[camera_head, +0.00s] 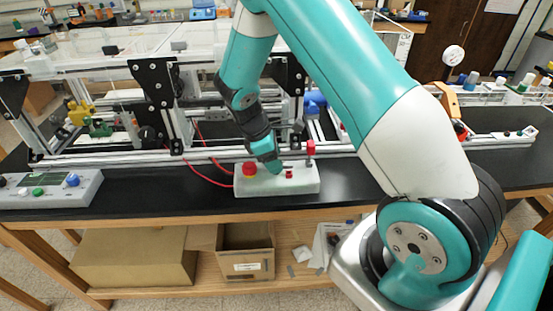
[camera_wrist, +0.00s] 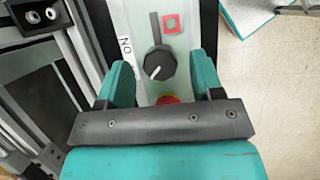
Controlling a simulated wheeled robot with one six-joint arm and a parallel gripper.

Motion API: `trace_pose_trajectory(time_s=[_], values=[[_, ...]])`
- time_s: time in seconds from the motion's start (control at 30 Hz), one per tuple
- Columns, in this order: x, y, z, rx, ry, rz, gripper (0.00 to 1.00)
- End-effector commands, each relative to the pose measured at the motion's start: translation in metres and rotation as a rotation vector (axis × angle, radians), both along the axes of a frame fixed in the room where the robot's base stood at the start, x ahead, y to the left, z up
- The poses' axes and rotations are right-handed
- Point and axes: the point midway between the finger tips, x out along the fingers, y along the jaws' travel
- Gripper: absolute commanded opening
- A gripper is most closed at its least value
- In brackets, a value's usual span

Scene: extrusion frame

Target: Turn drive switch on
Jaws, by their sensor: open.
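The drive switch appears to be the black round knob (camera_wrist: 158,62) on a pale control box (camera_wrist: 140,15) in the wrist view. Its white pointer is aimed to the lower left. A label reading "ON" (camera_wrist: 125,47), turned sideways, lies left of the knob. My gripper (camera_wrist: 161,72) is open, with one teal finger on each side of the knob. I cannot tell whether the fingers touch it. In the head view the box (camera_head: 305,187) sits on the black bench, and my gripper (camera_head: 267,156) points down at it, hiding the knob.
A red square (camera_wrist: 171,24) is near the knob. Aluminium rails (camera_head: 210,157) run behind. Another control panel (camera_head: 75,190) stands left.

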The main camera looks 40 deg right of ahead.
Motion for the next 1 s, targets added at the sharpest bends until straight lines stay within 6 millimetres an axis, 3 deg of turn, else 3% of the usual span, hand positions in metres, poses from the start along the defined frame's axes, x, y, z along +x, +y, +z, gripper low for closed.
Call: trace_pose_trajectory(time_s=[0.2,0.47,0.5,0.7,1.0], values=[[-0.004,-0.005,-0.016,0.001,0.001,0.0,0.6],[-0.004,-0.006,-0.018,0.001,-0.001,0.0,0.6],[-0.004,-0.006,-0.018,0.0,-0.001,0.0,0.58],[-0.004,-0.006,-0.017,0.0,-0.001,0.0,0.12],[-0.004,-0.006,-0.017,0.0,0.0,-0.023,0.11]])
